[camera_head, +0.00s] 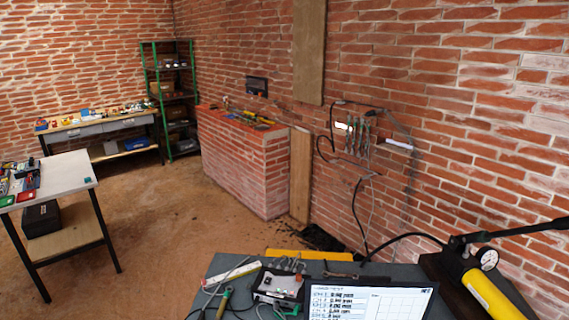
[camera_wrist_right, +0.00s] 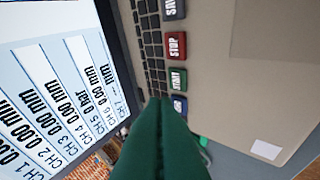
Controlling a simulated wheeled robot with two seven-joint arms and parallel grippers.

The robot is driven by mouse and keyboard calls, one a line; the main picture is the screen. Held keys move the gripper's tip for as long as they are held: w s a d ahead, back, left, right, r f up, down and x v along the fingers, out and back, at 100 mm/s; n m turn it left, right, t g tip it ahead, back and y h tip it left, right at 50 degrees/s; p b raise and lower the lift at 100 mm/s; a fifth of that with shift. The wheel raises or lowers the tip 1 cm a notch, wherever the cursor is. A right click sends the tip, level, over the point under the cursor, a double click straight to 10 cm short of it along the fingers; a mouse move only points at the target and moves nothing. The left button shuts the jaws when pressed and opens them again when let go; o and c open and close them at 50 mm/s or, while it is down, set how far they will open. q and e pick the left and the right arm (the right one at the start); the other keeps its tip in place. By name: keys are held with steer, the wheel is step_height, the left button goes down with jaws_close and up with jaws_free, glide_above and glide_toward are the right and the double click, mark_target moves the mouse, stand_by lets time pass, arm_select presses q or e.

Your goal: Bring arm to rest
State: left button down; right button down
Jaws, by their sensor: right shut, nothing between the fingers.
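My right gripper (camera_wrist_right: 161,104) shows in the right wrist view as two green fingers pressed together, with nothing between them. Its tips are over the edge of the laptop's keyboard side, in front of a blue key (camera_wrist_right: 180,104) and near the green START key (camera_wrist_right: 177,79). Whether the tips touch the laptop cannot be told. The laptop screen (camera_head: 375,301) lists channel readings and stands at the bottom of the head view. Neither arm nor gripper shows in the head view.
The red STOP key (camera_wrist_right: 176,45) lies beyond START. On the grey table (camera_head: 225,264) are a measuring box (camera_head: 279,287) with cables and a pump with a yellow cylinder (camera_head: 491,294). A brick wall (camera_head: 460,130) carries cabled sensors (camera_head: 358,135). Open floor (camera_head: 160,235) lies to the left.

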steer(key=s+d+r+n+g+h, duration=0.1)
steer(key=s+r+n, duration=0.3)
steer(key=s+n, duration=0.45)
steer(key=s+r+n+g+h, duration=0.15)
steer(key=s+r+n, duration=0.4)
steer(key=s, duration=0.55)
steer(key=s+d+r+n+g, duration=0.1)
steer(key=s+r+n+g, duration=0.15)
steer(key=s+n, duration=0.55)
step_height(320, 180, down, 28)
steer(key=s+b, duration=0.2)
steer(key=b, duration=0.3)
steer(key=s+d+f+g+b, duration=0.1)
steer(key=s+f+b, duration=0.1)
steer(key=s+f, duration=0.6)
steer(key=s+d+f+g+b, duration=0.1)
steer(key=s+f+b, duration=0.1)
steer(key=s+f, duration=0.7)
step_height(320, 180, down, 6)
steer(key=shift+d+f+b, duration=0.1)
steer(key=shift+d+b, duration=0.15)
steer(key=shift+b, duration=0.15)
